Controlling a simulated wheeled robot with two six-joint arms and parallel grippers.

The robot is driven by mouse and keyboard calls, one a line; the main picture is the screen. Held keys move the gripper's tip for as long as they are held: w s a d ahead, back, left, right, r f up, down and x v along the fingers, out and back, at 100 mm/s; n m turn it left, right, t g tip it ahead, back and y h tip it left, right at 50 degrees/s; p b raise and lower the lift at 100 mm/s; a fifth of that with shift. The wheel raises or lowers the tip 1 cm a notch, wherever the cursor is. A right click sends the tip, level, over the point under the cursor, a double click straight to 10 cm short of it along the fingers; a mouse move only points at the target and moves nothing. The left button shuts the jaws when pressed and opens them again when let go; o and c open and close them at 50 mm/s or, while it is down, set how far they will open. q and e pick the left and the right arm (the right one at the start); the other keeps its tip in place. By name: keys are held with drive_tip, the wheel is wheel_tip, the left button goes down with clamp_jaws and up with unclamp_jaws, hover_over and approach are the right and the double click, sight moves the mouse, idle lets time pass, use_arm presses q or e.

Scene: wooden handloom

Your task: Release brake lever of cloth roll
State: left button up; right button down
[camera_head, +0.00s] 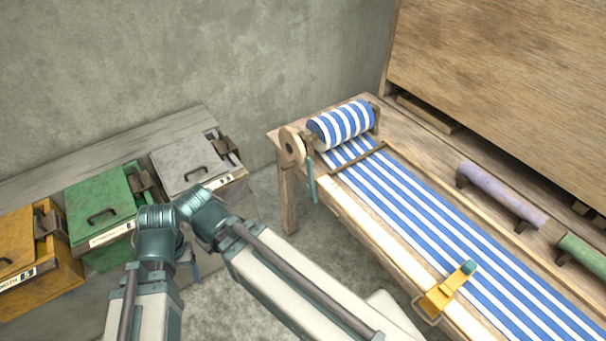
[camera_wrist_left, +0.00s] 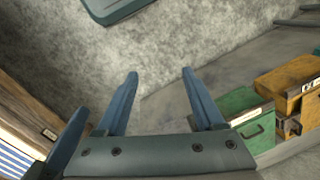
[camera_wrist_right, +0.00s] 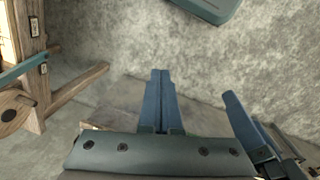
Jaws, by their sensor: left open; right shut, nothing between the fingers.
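The cloth roll (camera_head: 345,125), wound with blue-and-white striped cloth, sits at the far left end of the wooden loom in the head view. A round wooden disc (camera_head: 292,147) is at its left end. A thin teal lever (camera_head: 311,182) hangs down beside the disc; it also shows at the left edge of the right wrist view (camera_wrist_right: 22,69), near the disc. My left gripper (camera_wrist_left: 160,80) is open and empty over the floor; in the head view only a blue finger (camera_head: 195,268) shows between my arms. My right gripper (camera_wrist_right: 161,75) is shut and empty, apart from the lever.
Grey (camera_head: 188,168), green (camera_head: 100,205) and yellow (camera_head: 20,240) boxes stand on a bench at the left. An orange piece with a teal knob (camera_head: 445,292) sits on the loom's front beam. Purple (camera_head: 500,193) and green rolls lie behind the cloth. My grippers are close together.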

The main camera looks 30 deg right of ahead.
use_arm(q)
drive_tip(key=o, duration=0.4)
wheel_tip(320, 180, down, 5)
drive_tip(key=b, duration=0.4)
drive_tip(key=shift+f, duration=0.1)
use_arm(e)
drive_tip(key=w+d+f+t+h+b, duration=0.3)
drive_tip(key=w+d+f+h+b, duration=0.2)
drive_tip(key=w+d+f+b, duration=0.6)
use_arm(q)
wheel_tip(320, 180, down, 28)
drive_tip(key=b, duration=1.8)
drive_tip(key=shift+f, duration=0.25)
use_arm(e)
drive_tip(key=w+d+f+n+t+h, duration=0.1)
drive_tip(key=w+d+t+h, duration=0.1)
drive_tip(key=w+d+h, duration=0.2)
drive_tip(key=w+d+f+n+t+h, duration=0.1)
drive_tip(key=w+d+h, duration=0.4)
drive_tip(key=d, duration=0.7)
drive_tip(key=w+n+t, duration=0.1)
drive_tip(key=w, duration=0.1)
drive_tip(key=shift+w+f, duration=0.15)
drive_tip(key=shift+w, duration=0.2)
